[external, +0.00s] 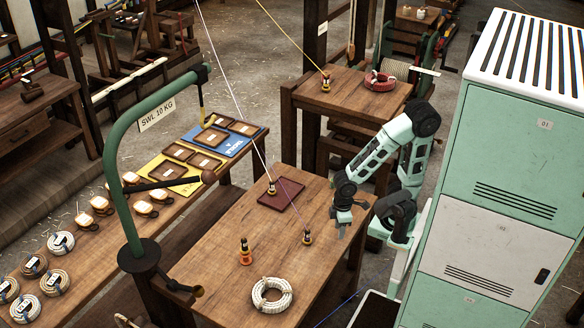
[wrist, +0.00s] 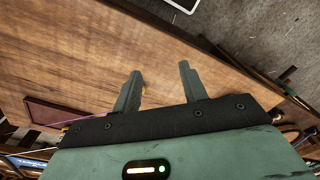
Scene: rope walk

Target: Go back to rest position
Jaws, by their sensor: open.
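My gripper (external: 341,228) hangs above the right edge of the wooden table (external: 215,265) in the external view. In the wrist view my gripper (wrist: 160,90) has its two fingers apart with nothing between them. Bare tabletop (wrist: 100,50) lies below the fingers there. My arm (external: 385,150) is bent, with its elbow raised to the upper right and its wrist pointing down.
On the table are a dark red tray (external: 293,204) with a small fitting (external: 272,188), another fitting (external: 307,237), an orange-based one (external: 245,255) and a white rope coil (external: 262,299). Thin lines run up from two fittings. A green locker (external: 480,180) stands close right.

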